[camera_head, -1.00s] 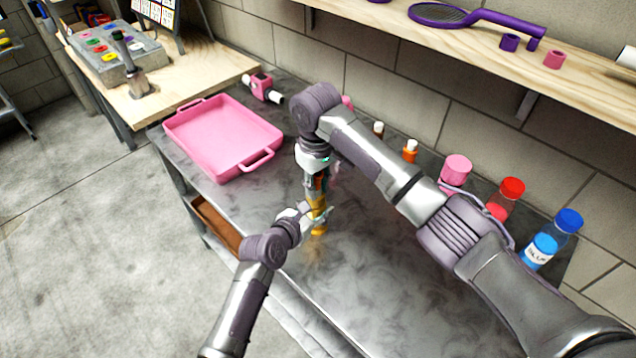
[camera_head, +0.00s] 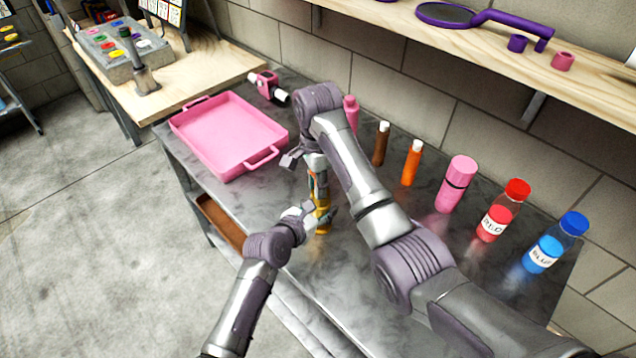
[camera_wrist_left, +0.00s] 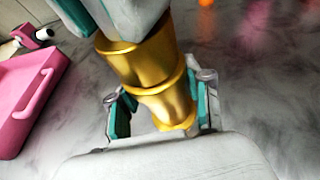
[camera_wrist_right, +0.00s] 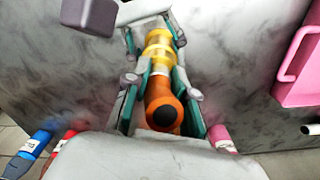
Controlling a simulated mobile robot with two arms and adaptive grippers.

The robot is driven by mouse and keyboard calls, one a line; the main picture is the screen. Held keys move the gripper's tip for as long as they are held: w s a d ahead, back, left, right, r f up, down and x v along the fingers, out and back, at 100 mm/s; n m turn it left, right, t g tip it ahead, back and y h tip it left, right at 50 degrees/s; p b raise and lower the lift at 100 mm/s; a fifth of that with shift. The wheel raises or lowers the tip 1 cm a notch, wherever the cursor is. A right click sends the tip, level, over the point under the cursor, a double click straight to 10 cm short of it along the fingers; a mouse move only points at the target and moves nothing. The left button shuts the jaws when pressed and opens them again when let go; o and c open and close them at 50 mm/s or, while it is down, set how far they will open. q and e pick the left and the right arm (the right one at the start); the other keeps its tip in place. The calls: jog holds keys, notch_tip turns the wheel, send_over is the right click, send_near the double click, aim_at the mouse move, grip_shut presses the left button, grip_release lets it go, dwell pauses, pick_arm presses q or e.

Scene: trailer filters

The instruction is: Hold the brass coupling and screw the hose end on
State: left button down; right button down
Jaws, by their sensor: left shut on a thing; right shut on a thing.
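The brass coupling (camera_head: 322,229) stands upright just above or on the metal bench; I cannot tell if it touches. My left gripper (camera_wrist_left: 163,112) is shut on the coupling, a finger on either side of its lower part in the left wrist view. The orange hose end (camera_wrist_right: 162,92) is held from above by my right gripper (camera_wrist_right: 160,85), shut on it; its dark round opening faces the right wrist camera. The hose end is in line above the coupling (camera_wrist_right: 158,50). The joint between them is partly hidden by the fingers, so I cannot tell how far they are engaged.
A pink tray (camera_head: 178,122) lies at the bench's left. Behind my right arm stand a brown bottle (camera_head: 381,145), an orange one (camera_head: 411,165), a pink flask (camera_head: 457,185), a red bottle (camera_head: 497,218) and a blue bottle (camera_head: 548,250). The bench's front middle is clear.

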jog(key=c, duration=1)
grip_release()
jog(key=shift+o, duration=0.2)
